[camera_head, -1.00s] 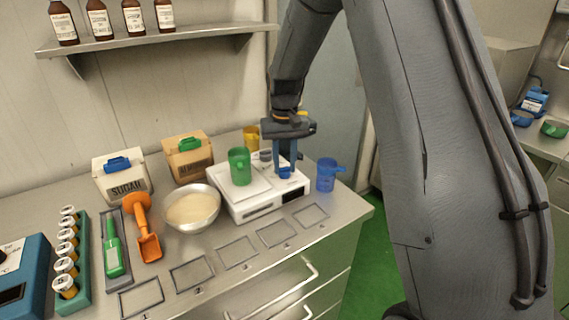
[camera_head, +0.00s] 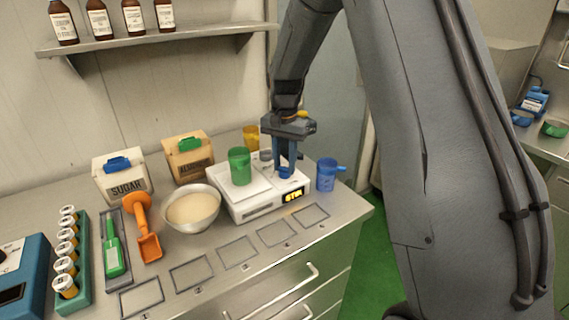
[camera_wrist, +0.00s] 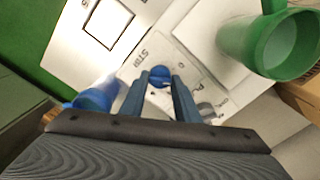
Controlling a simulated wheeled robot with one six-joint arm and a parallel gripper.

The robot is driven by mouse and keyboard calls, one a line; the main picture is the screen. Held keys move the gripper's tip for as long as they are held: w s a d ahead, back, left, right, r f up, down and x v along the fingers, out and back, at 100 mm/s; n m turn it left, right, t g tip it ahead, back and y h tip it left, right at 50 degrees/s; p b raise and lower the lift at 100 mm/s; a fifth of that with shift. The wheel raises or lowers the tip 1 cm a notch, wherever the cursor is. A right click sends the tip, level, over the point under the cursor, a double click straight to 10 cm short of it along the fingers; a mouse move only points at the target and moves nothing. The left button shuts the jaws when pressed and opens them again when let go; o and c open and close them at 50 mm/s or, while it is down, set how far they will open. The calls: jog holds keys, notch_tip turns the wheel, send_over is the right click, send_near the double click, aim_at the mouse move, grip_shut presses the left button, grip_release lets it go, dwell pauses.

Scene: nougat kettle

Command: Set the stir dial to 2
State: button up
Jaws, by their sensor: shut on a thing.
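The stir dial (camera_wrist: 159,74) is a small round blue knob in the wrist view. It is on the white panel of the weighing machine (camera_head: 240,212), beside the printed word STIR. My gripper (camera_wrist: 160,84) has its blue fingers closed around the dial from above. In the head view my gripper (camera_head: 286,173) reaches down to the right part of the machine and mostly hides the dial. The machine's front display (camera_head: 293,196) is lit yellow with text like STIR. I cannot read which number the dial points at.
A green cup (camera_head: 240,167) stands on the machine, left of my gripper. A blue jug (camera_head: 326,175) stands close on its right, and a yellow cup (camera_head: 251,138) behind. A bowl of pale powder (camera_head: 192,209) is to the left. Marked squares on the front counter are empty.

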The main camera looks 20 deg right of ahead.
aim_at(284, 167)
jog(key=shift+w+r+m, duration=0.1)
jog(key=shift+m, duration=0.8)
jog(key=o, duration=1)
jog(key=shift+o, duration=0.2)
notch_tip(284, 167, up, 8)
jog(key=shift+f+b, duration=0.1)
jog(key=shift+b, duration=1.15)
